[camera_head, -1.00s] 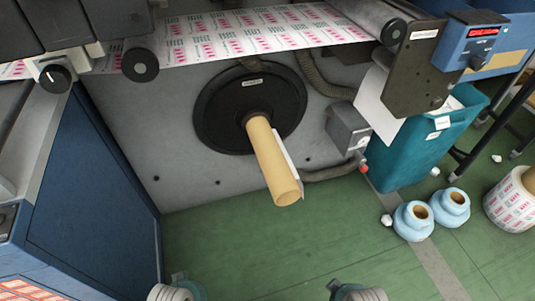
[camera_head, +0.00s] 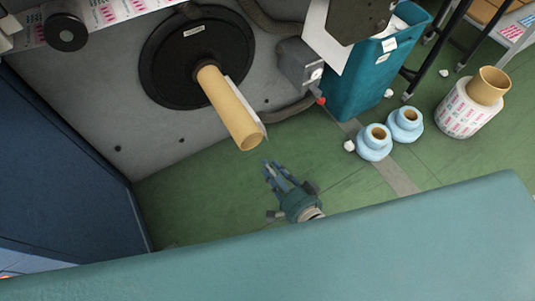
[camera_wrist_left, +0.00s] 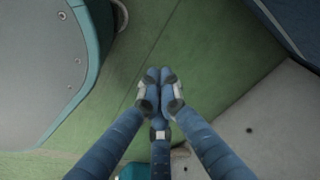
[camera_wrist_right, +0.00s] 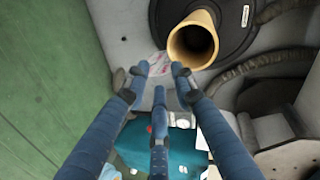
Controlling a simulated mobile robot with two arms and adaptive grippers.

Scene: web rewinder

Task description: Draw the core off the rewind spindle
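The tan cardboard core (camera_head: 232,108) sits on the rewind spindle, in front of the round black disc (camera_head: 176,62) on the grey machine wall. Its free end points toward me and down. A white strip of web hangs along its right side. My right gripper (camera_head: 273,167) is open and empty, just below the core's free end and apart from it. In the right wrist view the core's hollow end (camera_wrist_right: 193,42) shows beyond the spread fingertips (camera_wrist_right: 160,68). The spindle inside is hidden. My left gripper shows only in the left wrist view (camera_wrist_left: 159,75), its fingertips together over the floor, holding nothing.
A teal waste bin (camera_head: 370,75) stands right of the machine. Two light-blue rolls (camera_head: 374,143) and a printed roll (camera_head: 468,108) with a tan core on top stand on the green floor. A grey box with a hose (camera_head: 300,62) sits right of the core.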

